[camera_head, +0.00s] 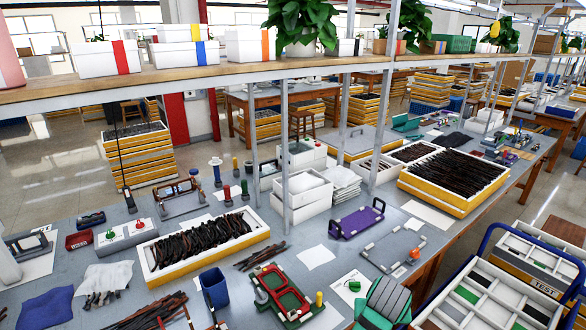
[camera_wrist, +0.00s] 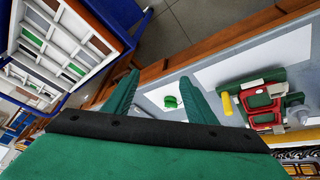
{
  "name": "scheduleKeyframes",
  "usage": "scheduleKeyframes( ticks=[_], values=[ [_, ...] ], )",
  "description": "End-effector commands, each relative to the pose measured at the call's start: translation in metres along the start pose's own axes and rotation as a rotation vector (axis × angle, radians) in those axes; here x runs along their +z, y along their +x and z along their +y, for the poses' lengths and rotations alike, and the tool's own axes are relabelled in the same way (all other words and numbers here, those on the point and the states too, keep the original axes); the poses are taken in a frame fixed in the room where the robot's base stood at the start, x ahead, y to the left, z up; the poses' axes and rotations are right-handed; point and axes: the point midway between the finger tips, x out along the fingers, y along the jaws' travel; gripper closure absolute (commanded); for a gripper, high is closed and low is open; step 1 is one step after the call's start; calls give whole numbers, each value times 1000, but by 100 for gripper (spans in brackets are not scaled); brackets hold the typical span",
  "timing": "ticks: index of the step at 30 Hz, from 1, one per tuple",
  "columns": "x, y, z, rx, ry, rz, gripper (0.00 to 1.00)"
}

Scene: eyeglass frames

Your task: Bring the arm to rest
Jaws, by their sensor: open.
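My gripper (camera_wrist: 159,79) is open and empty in the wrist view, with its two green fingers spread apart. Between and beyond the fingers, a small green button-like piece (camera_wrist: 170,102) lies on a white sheet on the workbench. In the head view, part of my green gripper (camera_head: 385,298) shows at the bottom edge, over the near right edge of the bench. The same green piece (camera_head: 354,286) shows just left of it. Most of my arm is out of the picture.
A red and green fixture (camera_head: 284,291) with a yellow-handled piece (camera_head: 319,299) stands left of my gripper. A blue-framed cart with compartment trays (camera_head: 484,296) stands to the right. A purple fixture (camera_head: 357,221) lies farther back. A shelf (camera_head: 250,70) spans above the bench.

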Motion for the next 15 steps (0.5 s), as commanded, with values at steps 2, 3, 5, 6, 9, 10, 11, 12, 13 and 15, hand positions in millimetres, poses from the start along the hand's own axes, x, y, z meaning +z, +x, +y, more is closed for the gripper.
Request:
scheduleKeyframes(
  ticks=[2, 3, 5, 6, 9, 10, 11, 12, 13, 15],
  values=[
    [7, 7, 5, 29, -8, 9, 49],
    [10, 10, 8, 44, -11, 16, 49],
    [15, 14, 13, 69, -17, 27, 49],
    [19, 17, 16, 87, -23, 37, 49],
    [30, 26, 24, 136, -40, 64, 49],
    [34, 30, 26, 153, -48, 76, 49],
    [39, 33, 29, 170, -56, 87, 49],
    [46, 37, 33, 194, -67, 104, 49],
    [51, 40, 35, 213, -77, 118, 49],
    [63, 46, 39, 250, -101, 152, 49]
  ],
)
